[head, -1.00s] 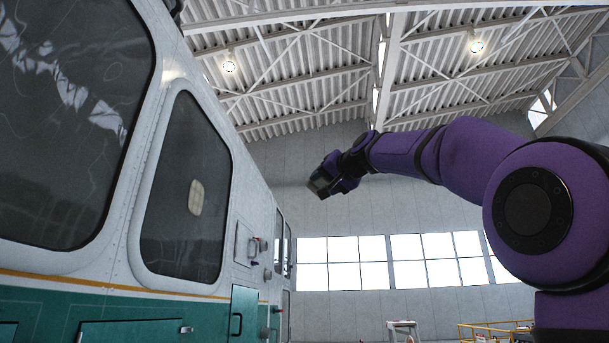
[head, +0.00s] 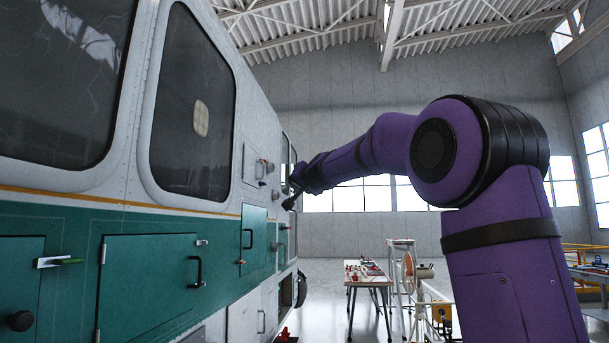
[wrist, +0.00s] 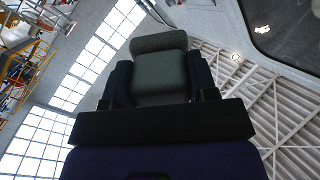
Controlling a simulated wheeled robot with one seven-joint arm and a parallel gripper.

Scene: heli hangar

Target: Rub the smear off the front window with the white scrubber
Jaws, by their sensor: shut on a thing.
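A pale oval smear (head: 201,118) shows on the dark second window (head: 185,150) of the white and green vehicle. The larger window (head: 60,80) at the left edge shows whitish streaks that look like reflections. My gripper (head: 290,190) is at the far end of my arm, right of the smear and lower in the picture. In the wrist view my gripper (wrist: 160,82) is shut on a block-shaped scrubber (wrist: 160,65), which looks dark grey-green there rather than white. The scrubber appears clear of the glass. In the head view it is too small to make out.
A table with small items (head: 365,272), a stand (head: 400,245) and yellow railings (head: 580,255) stand to the right. The air before the second window looks free.

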